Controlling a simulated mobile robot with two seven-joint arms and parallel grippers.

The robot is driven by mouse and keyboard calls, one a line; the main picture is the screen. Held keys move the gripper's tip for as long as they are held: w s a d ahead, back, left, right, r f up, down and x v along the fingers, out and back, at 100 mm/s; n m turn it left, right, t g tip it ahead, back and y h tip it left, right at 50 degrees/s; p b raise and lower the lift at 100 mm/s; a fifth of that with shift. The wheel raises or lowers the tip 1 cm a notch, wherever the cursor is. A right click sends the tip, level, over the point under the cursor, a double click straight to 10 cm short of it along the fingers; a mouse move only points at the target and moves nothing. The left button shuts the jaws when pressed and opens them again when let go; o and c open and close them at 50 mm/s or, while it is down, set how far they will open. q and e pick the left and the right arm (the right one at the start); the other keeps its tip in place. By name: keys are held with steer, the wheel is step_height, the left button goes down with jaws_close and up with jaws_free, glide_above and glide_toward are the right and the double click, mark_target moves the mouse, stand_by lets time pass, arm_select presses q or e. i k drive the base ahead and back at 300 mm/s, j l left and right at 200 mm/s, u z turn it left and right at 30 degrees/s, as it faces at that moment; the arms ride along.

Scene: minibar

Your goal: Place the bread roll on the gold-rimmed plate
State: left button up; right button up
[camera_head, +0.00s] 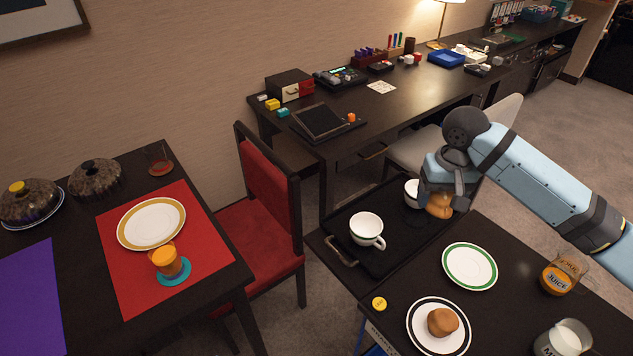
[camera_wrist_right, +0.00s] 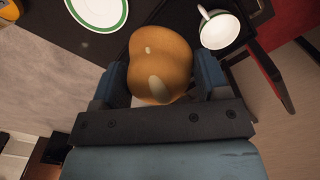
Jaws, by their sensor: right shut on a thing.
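My right gripper (camera_head: 441,196) is shut on an orange-brown bread roll (camera_head: 437,208), held over the right end of the black tray. In the right wrist view the roll (camera_wrist_right: 160,60) sits between the two fingers of the gripper (camera_wrist_right: 161,82). The gold-rimmed plate (camera_head: 151,224) is empty and lies on a red mat (camera_head: 125,277) on the left table, far to the left of my right gripper. My left gripper is not in view.
The black tray (camera_head: 387,262) holds white cups (camera_head: 366,229). The cart has a green-rimmed plate (camera_head: 470,266), a black-rimmed plate with a brown bun (camera_head: 442,322), a juice jug (camera_head: 561,275) and a milk jug (camera_head: 565,338). A red chair (camera_head: 262,230) and a glass (camera_head: 166,260) stand nearby.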

mark_target(153, 224)
steer(key=u, duration=1.3)
steer(key=i+j+u, duration=0.45)
steer(key=i+j, duration=0.2)
steer(key=i, duration=0.15)
